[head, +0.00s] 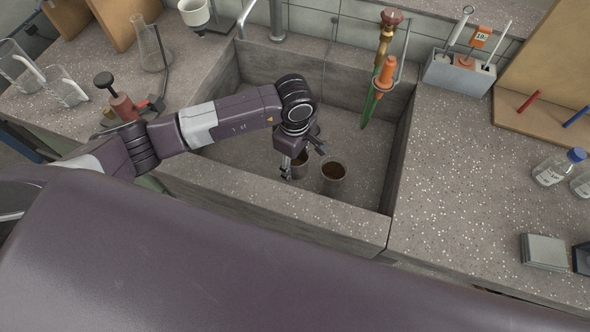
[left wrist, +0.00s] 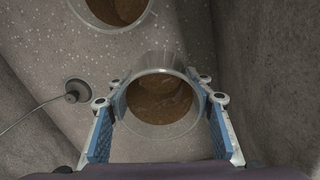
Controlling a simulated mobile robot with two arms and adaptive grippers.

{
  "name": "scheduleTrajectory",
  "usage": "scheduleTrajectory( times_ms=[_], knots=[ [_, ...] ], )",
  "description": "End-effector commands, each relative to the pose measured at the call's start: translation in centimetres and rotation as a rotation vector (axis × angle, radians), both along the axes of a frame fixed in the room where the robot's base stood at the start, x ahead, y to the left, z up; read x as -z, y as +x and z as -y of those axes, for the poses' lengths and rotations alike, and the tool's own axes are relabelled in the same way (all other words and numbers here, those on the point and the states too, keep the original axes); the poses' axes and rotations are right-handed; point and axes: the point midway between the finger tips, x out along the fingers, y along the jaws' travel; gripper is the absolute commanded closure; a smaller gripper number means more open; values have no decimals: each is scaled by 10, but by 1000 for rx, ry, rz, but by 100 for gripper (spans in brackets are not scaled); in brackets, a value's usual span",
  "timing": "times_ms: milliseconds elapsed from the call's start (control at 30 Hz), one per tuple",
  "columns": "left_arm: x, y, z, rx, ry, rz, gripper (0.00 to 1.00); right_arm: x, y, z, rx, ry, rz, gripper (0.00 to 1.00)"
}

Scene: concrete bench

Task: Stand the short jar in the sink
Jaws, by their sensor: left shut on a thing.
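The short jar (head: 299,168), a clear vessel with brown contents, is inside the grey stone sink (head: 240,140). My left gripper (head: 301,158) comes down from above and is shut on it. In the left wrist view the jar (left wrist: 161,108) sits upright between the two blue-padded fingers (left wrist: 160,125). Whether its base touches the sink floor I cannot tell. A second jar (head: 334,171) with brown contents stands on the sink floor just to its right, and its rim shows at the top of the left wrist view (left wrist: 117,12). My right gripper is not in view.
A dark round plug (left wrist: 77,90) on a cord lies on the sink floor. A brass tap (head: 385,45) with an orange and green hose (head: 384,78) hangs over the sink's back right. The bench holds glassware (head: 150,50) at left and capped bottles (head: 558,167) at right.

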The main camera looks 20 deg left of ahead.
Motion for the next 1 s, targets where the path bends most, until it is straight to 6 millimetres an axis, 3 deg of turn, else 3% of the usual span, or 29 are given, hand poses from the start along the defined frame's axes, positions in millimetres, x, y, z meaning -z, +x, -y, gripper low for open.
scheduleTrajectory(
  times_ms=[433, 867, 900, 1000],
  knots=[
    [52, 0, 0, -1, 0, -1, 85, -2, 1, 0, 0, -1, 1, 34],
    [61, 1, 0, 0, 1, 1, 85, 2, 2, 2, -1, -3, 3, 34],
    [60, 0, 0, 0, 1, 1, 50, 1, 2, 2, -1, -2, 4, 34],
    [60, 0, 0, 0, 0, 0, 39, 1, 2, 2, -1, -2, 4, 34]
  ],
)
